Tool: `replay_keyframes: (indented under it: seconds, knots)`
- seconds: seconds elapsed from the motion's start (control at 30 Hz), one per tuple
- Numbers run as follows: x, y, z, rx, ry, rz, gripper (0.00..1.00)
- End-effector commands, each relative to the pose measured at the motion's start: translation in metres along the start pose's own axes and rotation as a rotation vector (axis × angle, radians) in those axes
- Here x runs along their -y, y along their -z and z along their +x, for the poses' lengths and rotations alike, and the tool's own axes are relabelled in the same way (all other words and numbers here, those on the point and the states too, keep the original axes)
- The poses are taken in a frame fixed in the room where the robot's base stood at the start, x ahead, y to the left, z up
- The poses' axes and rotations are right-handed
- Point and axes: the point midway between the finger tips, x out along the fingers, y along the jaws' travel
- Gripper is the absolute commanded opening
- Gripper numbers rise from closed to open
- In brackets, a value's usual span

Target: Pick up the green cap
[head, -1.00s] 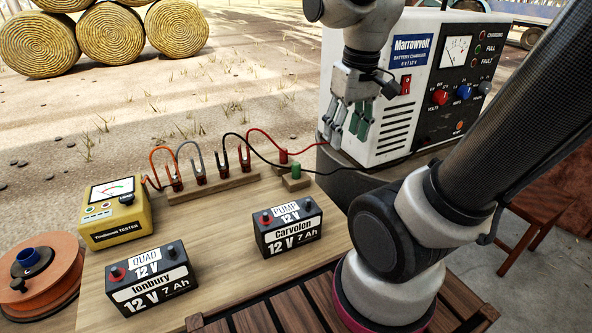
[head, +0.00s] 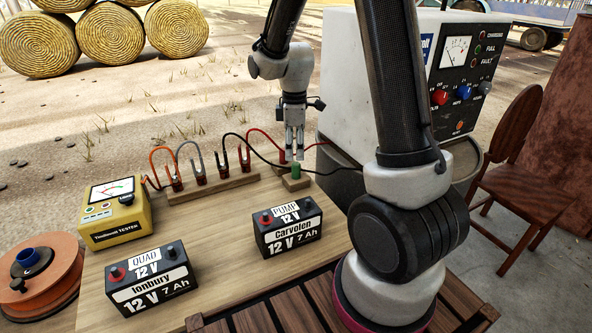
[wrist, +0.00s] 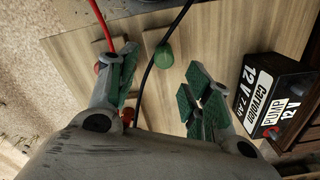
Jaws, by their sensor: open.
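The green cap (head: 296,171) stands on a small wooden block (head: 296,184) at the back right of the wooden board. My gripper (head: 294,156) points down just above it, fingers apart and empty. In the wrist view the green cap (wrist: 163,57) shows between and slightly beyond the open fingertips (wrist: 161,66). The black cable (wrist: 160,62) runs between the fingers, close by the cap's left side. Whether the fingers touch the cable cannot be told.
A rack of coloured cable clips (head: 212,188) stands left of the cap. The Carvolen battery (head: 288,228) is in front, the Ionbury battery (head: 150,278) and yellow tester (head: 114,210) further left. The charger (head: 352,95) stands behind right. Board between the batteries is clear.

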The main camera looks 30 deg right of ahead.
Motion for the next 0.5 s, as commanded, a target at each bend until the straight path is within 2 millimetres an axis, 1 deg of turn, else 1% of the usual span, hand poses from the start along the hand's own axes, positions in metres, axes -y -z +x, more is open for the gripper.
replay_keyframes:
  seconds: [0.03, 0.17, 0.3, 0.4, 0.5]
  knots:
    - [0.001, 0.0, 0.007, 0.001, 0.003, 0.001, 0.5]
    - [0.003, -0.002, 0.024, 0.002, 0.004, 0.002, 0.5]
    - [0.006, -0.004, 0.047, 0.003, 0.005, 0.003, 0.5]
    - [0.005, -0.004, 0.059, 0.002, 0.004, 0.004, 0.5]
    - [0.005, -0.003, 0.064, 0.001, 0.001, 0.004, 0.5]
